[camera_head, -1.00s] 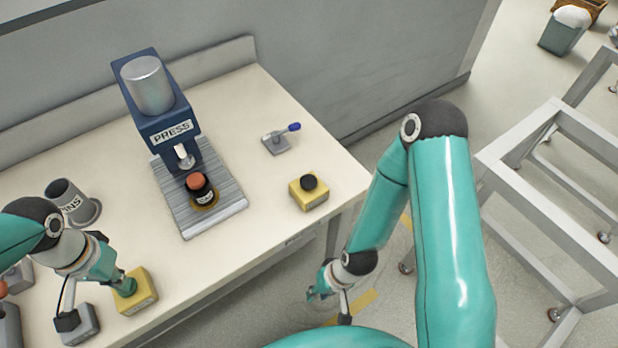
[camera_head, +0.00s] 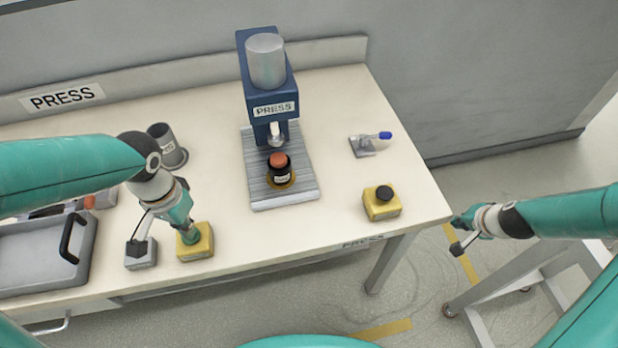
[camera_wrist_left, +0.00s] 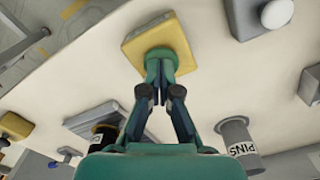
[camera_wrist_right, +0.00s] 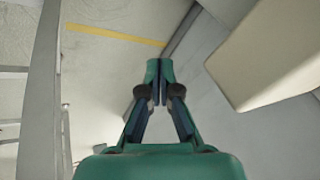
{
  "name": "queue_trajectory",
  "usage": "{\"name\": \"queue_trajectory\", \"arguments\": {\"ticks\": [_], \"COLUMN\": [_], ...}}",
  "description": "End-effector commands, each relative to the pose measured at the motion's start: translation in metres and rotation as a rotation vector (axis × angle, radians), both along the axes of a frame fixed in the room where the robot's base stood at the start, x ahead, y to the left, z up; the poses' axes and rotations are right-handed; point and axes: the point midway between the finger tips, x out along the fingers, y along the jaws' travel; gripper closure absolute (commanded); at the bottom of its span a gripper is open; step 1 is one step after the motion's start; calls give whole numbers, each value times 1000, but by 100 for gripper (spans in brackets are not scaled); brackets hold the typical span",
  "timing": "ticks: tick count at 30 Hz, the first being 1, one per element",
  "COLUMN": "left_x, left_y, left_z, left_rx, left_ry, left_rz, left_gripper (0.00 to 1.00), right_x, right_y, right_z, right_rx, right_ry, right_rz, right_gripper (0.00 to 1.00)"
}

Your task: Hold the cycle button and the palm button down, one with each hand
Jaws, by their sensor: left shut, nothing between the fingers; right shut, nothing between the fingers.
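A yellow button box (camera_head: 198,248) stands at the table's front left. My left gripper (camera_head: 190,236) is shut with its tips down at the green button on top of it, mostly hidden there. In the left wrist view the tips (camera_wrist_left: 160,85) meet the green button (camera_wrist_left: 160,53) on that box; how far it is pressed I cannot tell. A second yellow box (camera_head: 382,208) with a black round button (camera_head: 384,193) stands near the table's right front corner. My right gripper (camera_head: 460,222) is shut and empty, off the table's right edge, apart from that box.
A blue press (camera_head: 268,95) stands mid-table, with a black, orange-topped part (camera_head: 279,166) on its plate. A blue-handled lever (camera_head: 370,142) is behind the black button. A grey cup (camera_head: 167,146), grey tray (camera_head: 40,255) and small grey box (camera_head: 141,256) are at left. A metal frame (camera_head: 520,285) stands right.

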Motion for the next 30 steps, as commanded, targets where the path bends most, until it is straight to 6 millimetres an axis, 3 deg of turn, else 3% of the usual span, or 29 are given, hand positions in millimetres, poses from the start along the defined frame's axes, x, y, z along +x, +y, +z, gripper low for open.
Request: {"name": "queue_trajectory", "arguments": {"ticks": [1, 7, 13, 17, 21, 27, 28, 30], "left_x": [-1, 0, 0, 0, 0, 0, 0, 0], "left_y": [0, 0, 0, 0, 0, 0, 0, 0], "left_z": [-1, -1, -1, -1, -1, -1, -1, -1], "left_rx": [0, 1, 1, 0, 0, 0, 0, 1], "left_ry": [2, 2, 2, 1, 1, 1, 1, 2], "left_rz": [0, 0, 0, 0, 0, 0, 0, 0], "left_gripper": [100, 100, 100, 100, 100, 100, 100, 100], "right_x": [15, 60, 77, 74, 58, 26, 25, 21], "right_y": [4, 29, 113, 161, 204, 238, 232, 227], "right_z": [18, 92, 149, 194, 243, 303, 282, 263], "right_rx": [5, 45, 63, 38, -24, -138, -154, -195], "right_ry": [-25, -86, -49, -5, 60, 152, 211, 283], "right_rz": [32, 174, 467, 649, 823, 976, 984, 1005], "right_gripper": [100, 100, 100, 100, 100, 100, 100, 100]}}
